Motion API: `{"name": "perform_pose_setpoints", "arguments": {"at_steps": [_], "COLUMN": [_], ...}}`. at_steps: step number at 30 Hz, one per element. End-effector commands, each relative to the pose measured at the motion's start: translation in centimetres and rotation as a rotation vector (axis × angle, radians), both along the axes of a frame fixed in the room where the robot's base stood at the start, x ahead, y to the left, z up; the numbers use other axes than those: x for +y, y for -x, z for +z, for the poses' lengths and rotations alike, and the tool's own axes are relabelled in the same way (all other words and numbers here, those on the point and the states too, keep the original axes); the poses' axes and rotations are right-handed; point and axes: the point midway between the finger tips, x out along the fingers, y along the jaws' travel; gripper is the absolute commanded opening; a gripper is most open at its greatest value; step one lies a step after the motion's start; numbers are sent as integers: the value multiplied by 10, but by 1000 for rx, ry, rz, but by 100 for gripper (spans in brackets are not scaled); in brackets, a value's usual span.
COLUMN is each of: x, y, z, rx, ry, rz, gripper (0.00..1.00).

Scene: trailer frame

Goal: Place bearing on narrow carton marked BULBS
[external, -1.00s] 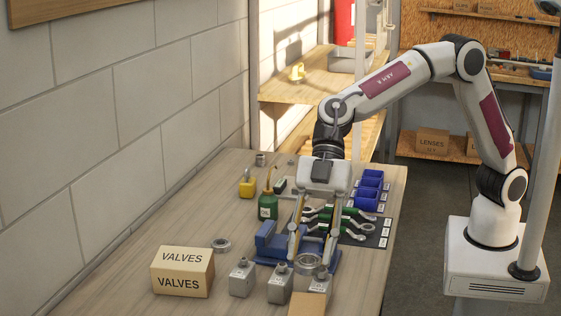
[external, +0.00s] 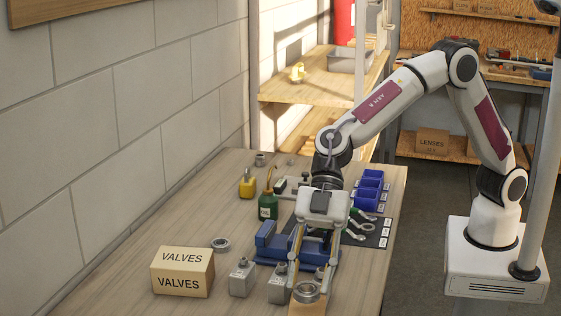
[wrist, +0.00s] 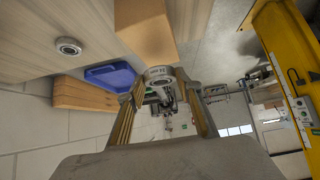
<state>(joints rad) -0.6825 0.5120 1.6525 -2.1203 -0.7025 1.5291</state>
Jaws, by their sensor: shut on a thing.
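My gripper (external: 308,286) is shut on a metal ring bearing (external: 306,292) at the front of the table. In the wrist view, the bearing (wrist: 160,76) sits between the two fingers. A small tan carton (external: 307,309) stands at the bottom edge of the external view, directly below or behind the bearing, partly cut off. No BULBS marking is readable on it. A tan block (wrist: 143,30), probably this carton, is close beyond the bearing in the wrist view. I cannot tell whether bearing and carton touch.
A carton marked VALVES (external: 182,272) stands at left, with another bearing (external: 221,244) behind it. Grey metal blocks (external: 242,278) (external: 280,286) stand close left of my gripper. A blue vise-like fixture (external: 272,245) lies behind. The table's left middle is clear.

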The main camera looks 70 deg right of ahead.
Motion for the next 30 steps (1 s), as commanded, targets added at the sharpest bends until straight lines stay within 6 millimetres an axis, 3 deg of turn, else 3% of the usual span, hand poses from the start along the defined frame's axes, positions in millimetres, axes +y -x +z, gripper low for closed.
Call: {"name": "perform_pose_setpoints", "arguments": {"at_steps": [10, 21, 30], "x": [0, 0, 0], "y": [0, 0, 0], "z": [-3, -36, -37], "rx": [1, 1, -1], "ry": [0, 1, 0], "rz": [-1, -1, -1], "gripper": [6, 6, 6]}}
